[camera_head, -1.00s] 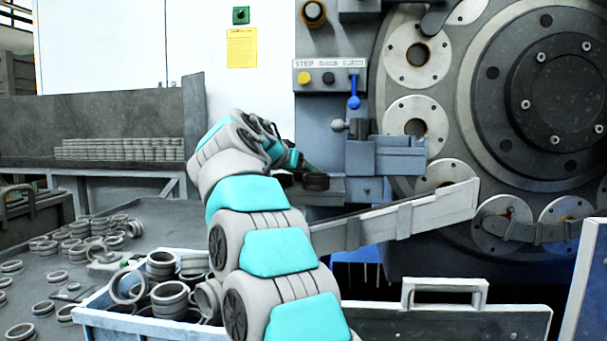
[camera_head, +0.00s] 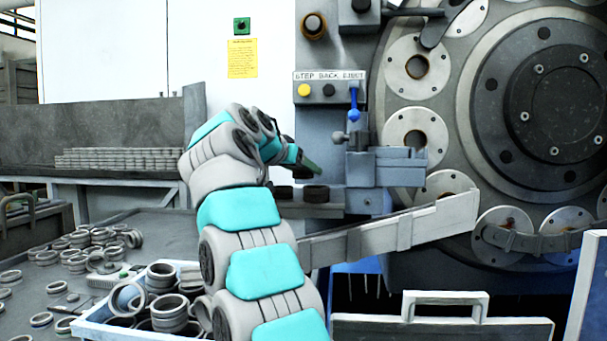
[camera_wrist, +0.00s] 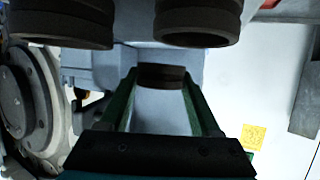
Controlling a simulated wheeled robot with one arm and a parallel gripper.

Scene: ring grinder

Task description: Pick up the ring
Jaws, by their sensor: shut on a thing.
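My gripper (camera_head: 313,169) reaches from the arm toward the machine, its green fingers a little above the ledge. In the wrist view my gripper (camera_wrist: 160,74) has its two green fingers on either side of a dark ring (camera_wrist: 162,80), shut on it at the fingertips. In the head view the held ring cannot be made out. Two dark rings sit side by side near the ledge, one under the fingertips (camera_head: 316,193) and one partly hidden by the arm (camera_head: 283,191). Two large dark rings (camera_wrist: 60,22) and (camera_wrist: 198,22) show at the top of the wrist view.
The grinder's wheel (camera_head: 550,110) with round holders stands at the right, beside a grey block (camera_head: 388,165) and a slanted metal arm (camera_head: 395,230). A blue-edged bin (camera_head: 110,330) of rings is at the lower left. Loose rings lie on the table (camera_head: 150,230).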

